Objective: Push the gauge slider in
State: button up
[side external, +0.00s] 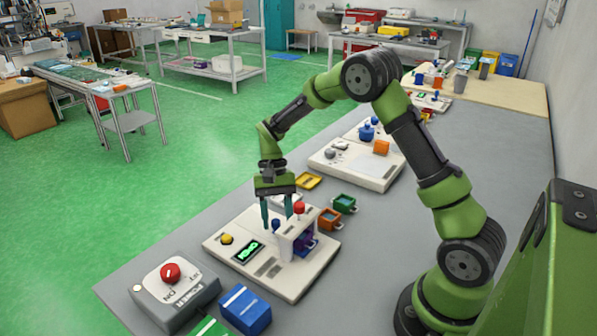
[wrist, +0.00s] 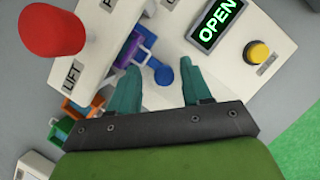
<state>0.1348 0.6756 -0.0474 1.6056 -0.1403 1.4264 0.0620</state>
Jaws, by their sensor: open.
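The cream station (side external: 222,262) carries an upright cream block (side external: 289,241) with a red knob (side external: 299,208) on top, beside the word LIFT in the wrist view. A blue round-ended knob (side external: 276,225), which may be the gauge slider, stands at the block's left side. The blue knob (wrist: 163,74) also shows in the wrist view, just ahead of my fingers. A purple part (side external: 306,241) sits in the block and is partly hidden. My gripper (side external: 277,214) is open and empty, pointing down over the station close to the blue knob. I cannot tell whether it touches.
A display (wrist: 216,20) reads OPEN, near a yellow button (wrist: 258,52). A grey box with a red dial (side external: 170,273) and a blue bin (side external: 245,310) are in front. Orange (side external: 330,219) and green bins (side external: 344,204) are right of the station. Another cream station (side external: 345,172) is behind.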

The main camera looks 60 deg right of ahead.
jog(key=v, duration=1.7)
jog(key=shift+f, duration=0.1)
jog(key=s+a+r+n+t, duration=0.1)
jog(key=s+a+t, duration=0.2)
jog(key=s, duration=0.4)
jog(key=s+a+r+n+t, duration=0.2)
jog(key=s+a+t, duration=0.2)
jog(key=s, duration=0.3)
jog(key=s+a+r+n+t+h, duration=0.1)
jog(key=s+a+n+t, duration=0.1)
jog(key=s, duration=0.5)
jog(key=shift+s+a+r+t, duration=0.25)
jog(key=shift+s+a+t, duration=0.1)
jog(key=shift+a+t, duration=0.35)
